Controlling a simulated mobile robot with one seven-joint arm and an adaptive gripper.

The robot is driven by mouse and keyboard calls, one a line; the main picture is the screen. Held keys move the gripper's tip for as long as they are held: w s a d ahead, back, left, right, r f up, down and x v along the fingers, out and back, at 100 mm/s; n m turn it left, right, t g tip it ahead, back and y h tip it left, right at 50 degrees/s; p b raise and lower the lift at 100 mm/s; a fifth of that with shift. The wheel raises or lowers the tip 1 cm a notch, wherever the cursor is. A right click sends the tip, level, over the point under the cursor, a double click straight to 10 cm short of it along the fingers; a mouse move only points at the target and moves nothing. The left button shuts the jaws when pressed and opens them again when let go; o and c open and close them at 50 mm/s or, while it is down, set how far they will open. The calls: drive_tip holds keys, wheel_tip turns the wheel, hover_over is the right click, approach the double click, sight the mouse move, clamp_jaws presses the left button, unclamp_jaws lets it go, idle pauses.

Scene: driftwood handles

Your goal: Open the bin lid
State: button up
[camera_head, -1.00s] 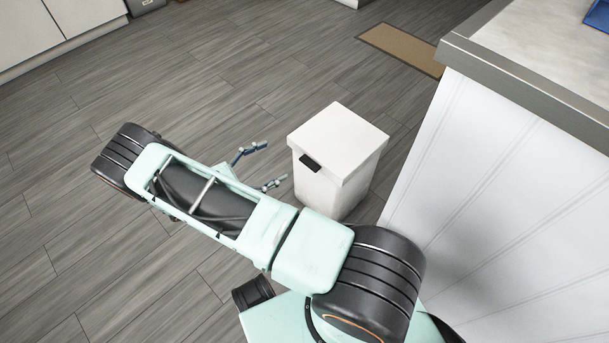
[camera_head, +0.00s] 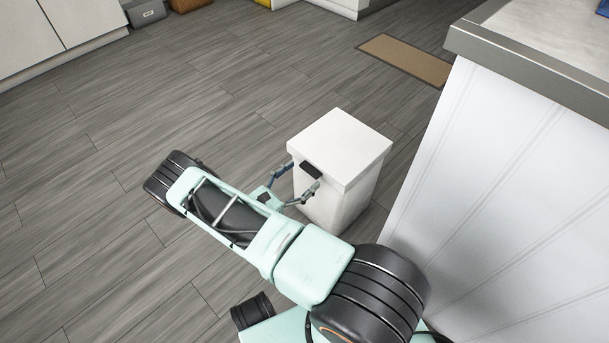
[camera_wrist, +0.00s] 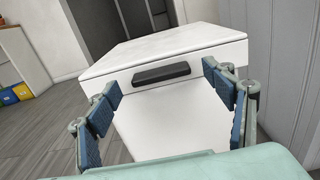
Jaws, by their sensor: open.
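A white bin (camera_head: 333,205) stands upright on the floor, with a flat white lid (camera_head: 341,140) that is shut. A dark handle (camera_head: 311,170) sits on the front edge of the lid. My gripper (camera_head: 304,175) is open at the bin's front, with its fingers on either side of the handle. In the wrist view the handle (camera_wrist: 161,73) lies ahead between the two blue-padded fingers of my gripper (camera_wrist: 164,88), and nothing is held. The lid (camera_wrist: 165,48) also shows there. I cannot tell whether a finger touches the bin.
A white panelled counter (camera_head: 500,190) with a grey top edge stands close on the bin's right. A brown mat (camera_head: 405,58) lies on the floor behind. Grey boxes (camera_head: 146,12) and white cabinets (camera_head: 60,30) are at the far left. The wooden floor left of the bin is clear.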

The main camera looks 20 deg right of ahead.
drive_tip(key=shift+x, duration=0.85)
drive_tip(key=shift+c, duration=0.5)
